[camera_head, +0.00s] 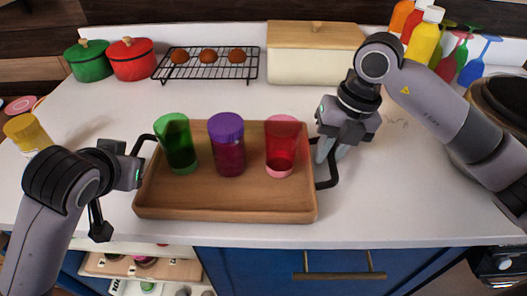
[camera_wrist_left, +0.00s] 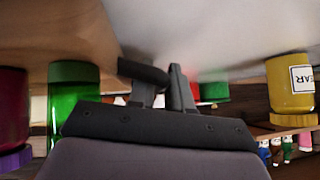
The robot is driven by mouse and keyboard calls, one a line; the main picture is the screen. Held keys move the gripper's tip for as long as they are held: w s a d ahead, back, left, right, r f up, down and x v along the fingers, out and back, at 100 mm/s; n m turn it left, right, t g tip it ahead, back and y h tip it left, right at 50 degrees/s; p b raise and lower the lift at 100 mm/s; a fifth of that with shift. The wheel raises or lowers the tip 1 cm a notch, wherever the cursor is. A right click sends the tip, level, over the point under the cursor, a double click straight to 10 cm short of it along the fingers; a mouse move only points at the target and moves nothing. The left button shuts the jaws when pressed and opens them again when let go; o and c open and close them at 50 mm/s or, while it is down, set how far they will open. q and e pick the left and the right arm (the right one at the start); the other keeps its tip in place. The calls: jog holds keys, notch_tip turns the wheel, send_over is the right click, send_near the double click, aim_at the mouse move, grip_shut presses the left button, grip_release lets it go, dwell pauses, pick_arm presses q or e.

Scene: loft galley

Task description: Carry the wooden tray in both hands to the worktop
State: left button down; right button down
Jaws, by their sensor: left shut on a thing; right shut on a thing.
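The wooden tray (camera_head: 225,215) is level over the front part of the white worktop (camera_head: 400,200); I cannot tell whether it touches. My left gripper (camera_head: 140,160) is shut on the tray's left dark handle (camera_head: 146,140); the left wrist view also shows this handle (camera_wrist_left: 142,72) at the fingers. My right gripper (camera_head: 325,150) is shut on the tray's right handle (camera_head: 332,178). Its fingers partly hide that handle.
Behind the tray are a green pot (camera_head: 88,65), a red pot (camera_head: 132,62), a wire rack (camera_head: 205,68) with brown buns and a cream bread box (camera_head: 310,60). Bottles (camera_head: 425,35) and glasses stand back right. Worktop right of the tray is clear.

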pick_arm(q)
jog(key=shift+f, duration=0.25)
pick_arm(e)
jog(key=shift+f, duration=0.25)
pick_arm(q)
jog(key=c, duration=1.1)
grip_release()
jog(key=shift+r, duration=0.1)
pick_arm(e)
jog(key=c, duration=1)
grip_release()
jog(key=shift+r, duration=0.1)
jog(key=shift+c, duration=0.2)
pick_arm(q)
jog(key=shift+o, duration=0.2)
jog(key=shift+s+r, duration=0.1)
jog(key=v, duration=0.6)
jog(key=shift+s+d+r, duration=0.1)
jog(key=shift+d+r, duration=0.05)
jog(key=shift+r, duration=0.15)
jog(key=shift+s+r, duration=0.25)
jog(key=shift+s, duration=0.25)
pick_arm(e)
jog(key=shift+r, duration=0.1)
pick_arm(q)
jog(key=shift+s, duration=0.1)
pick_arm(e)
notch_tip(320, 180, up, 12)
jog(key=d, duration=0.2)
jog(key=shift+s+d, duration=0.2)
